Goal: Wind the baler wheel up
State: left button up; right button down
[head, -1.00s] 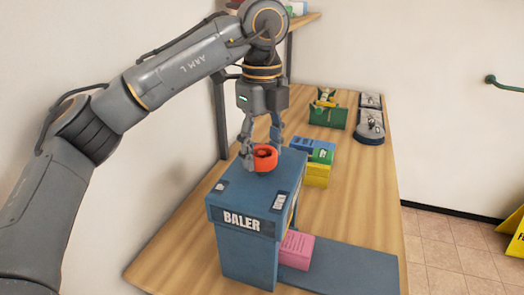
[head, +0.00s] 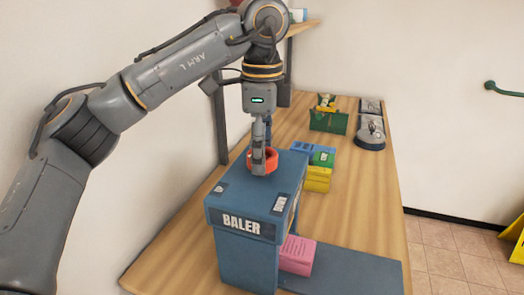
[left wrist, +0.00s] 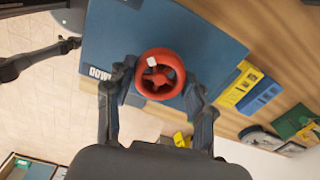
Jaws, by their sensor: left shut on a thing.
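The blue baler (head: 242,262) stands on the wooden table, with its name on the front. A red wheel (head: 251,163) sits on its top face. My left gripper (head: 264,166) points down from above and is shut on the wheel. In the left wrist view the spoked red wheel (left wrist: 161,60) lies between the two fingers (left wrist: 159,90), with a small white mark on its rim. A label (left wrist: 99,73) reading "DOWN" is partly hidden by a finger there.
A pink block (head: 297,255) rests at the baler's lower opening beside a flat blue plate (head: 350,272). Yellow (head: 317,180), green and blue blocks stand behind the baler. A green holder (head: 328,121) and a dark device (head: 370,132) are farther back. The table's right side is clear.

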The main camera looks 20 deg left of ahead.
dwell(0.4)
pick_arm(q)
jog(key=o, duration=1.2)
jog(key=shift+r, duration=0.1)
notch_tip(320, 180, up, 12)
jog(key=shift+f, duration=0.1)
